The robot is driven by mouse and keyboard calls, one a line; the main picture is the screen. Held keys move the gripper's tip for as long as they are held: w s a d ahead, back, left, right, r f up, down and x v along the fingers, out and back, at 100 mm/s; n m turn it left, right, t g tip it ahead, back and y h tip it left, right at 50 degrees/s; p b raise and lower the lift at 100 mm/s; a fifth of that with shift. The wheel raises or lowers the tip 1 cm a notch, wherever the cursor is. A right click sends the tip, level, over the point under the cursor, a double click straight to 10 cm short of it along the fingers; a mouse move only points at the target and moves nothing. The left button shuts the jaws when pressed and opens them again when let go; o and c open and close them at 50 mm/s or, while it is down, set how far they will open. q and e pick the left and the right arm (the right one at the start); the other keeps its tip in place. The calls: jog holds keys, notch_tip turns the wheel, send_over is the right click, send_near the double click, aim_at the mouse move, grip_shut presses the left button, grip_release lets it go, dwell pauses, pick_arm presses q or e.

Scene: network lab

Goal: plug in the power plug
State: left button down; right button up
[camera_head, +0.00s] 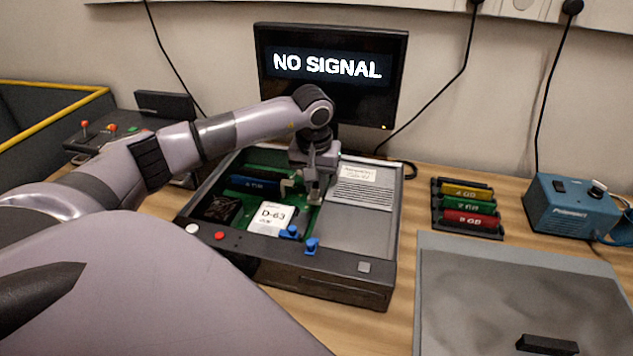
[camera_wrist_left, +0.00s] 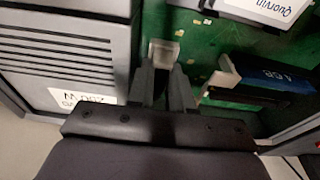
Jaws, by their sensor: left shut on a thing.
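My left gripper (camera_head: 314,188) reaches down into the open computer case (camera_head: 345,285), over the green board (camera_head: 238,203). It is shut on a small pale block, which I take to be the power plug (camera_wrist_left: 163,52); in the left wrist view the block sits at the tips of the two dark fingers (camera_wrist_left: 164,75). In the head view the plug (camera_head: 314,199) is small beside the grey power unit (camera_head: 357,220). I cannot tell whether it touches a socket, and no socket shows clearly. My right gripper is not in view.
A blue memory module (camera_head: 253,184) sits left of the gripper, with pale latches. A D-63 chip (camera_head: 270,219) and blue connectors (camera_head: 311,246) are nearer. A module rack (camera_head: 467,208), blue station (camera_head: 571,211) and grey mat (camera_head: 520,250) lie right. A monitor (camera_head: 330,75) stands behind.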

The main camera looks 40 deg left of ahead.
pick_arm(q)
jog(key=shift+s+f, duration=0.1)
jog(key=shift+f, duration=0.25)
jog(key=c, duration=0.9)
grip_release()
jog(key=shift+s+f, duration=0.1)
jog(key=shift+c, duration=1)
